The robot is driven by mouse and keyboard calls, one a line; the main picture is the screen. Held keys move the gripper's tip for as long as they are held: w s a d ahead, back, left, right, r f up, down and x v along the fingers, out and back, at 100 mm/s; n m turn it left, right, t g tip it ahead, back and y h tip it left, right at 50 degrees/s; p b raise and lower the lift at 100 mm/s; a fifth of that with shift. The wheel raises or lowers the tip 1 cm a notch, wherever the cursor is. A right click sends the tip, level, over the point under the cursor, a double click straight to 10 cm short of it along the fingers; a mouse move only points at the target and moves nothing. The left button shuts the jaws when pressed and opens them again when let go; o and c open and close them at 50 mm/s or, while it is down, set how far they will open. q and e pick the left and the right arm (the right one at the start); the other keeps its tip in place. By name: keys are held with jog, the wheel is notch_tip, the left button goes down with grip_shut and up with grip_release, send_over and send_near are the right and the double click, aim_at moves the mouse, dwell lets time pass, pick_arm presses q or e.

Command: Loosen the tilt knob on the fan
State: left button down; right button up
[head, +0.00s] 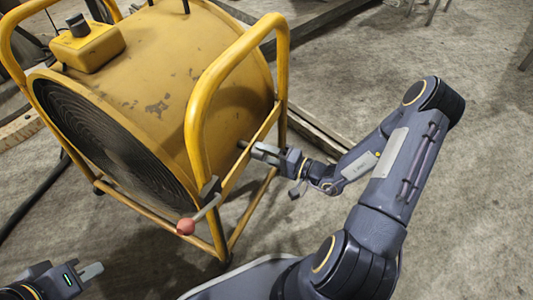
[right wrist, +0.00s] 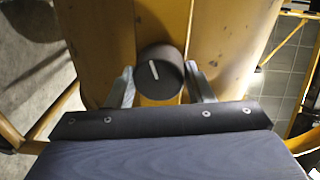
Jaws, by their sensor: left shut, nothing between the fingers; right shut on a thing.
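The fan (head: 165,85) is a worn yellow drum in a tubular yellow frame, with a dark round grille facing lower left. The tilt knob (right wrist: 160,70) is round and black with a white line, nearly upright and leaning slightly left at its top in the right wrist view. My right gripper (head: 258,149) is at the fan's right side, its two fingers shut on the knob from either side. The knob is mostly hidden by the gripper in the head view. My left gripper (head: 91,271) is shut and empty at the lower left, apart from the fan.
A yellow tube handle (head: 200,100) arches over the fan's right side. A yellow box with a black dial (head: 88,47) sits on top.

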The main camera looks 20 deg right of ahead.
jog(key=o, duration=1)
jog(key=shift+s, duration=0.1)
jog(key=p+v, duration=0.2)
jog(key=v, duration=0.5)
jog(key=shift+s+d, duration=0.25)
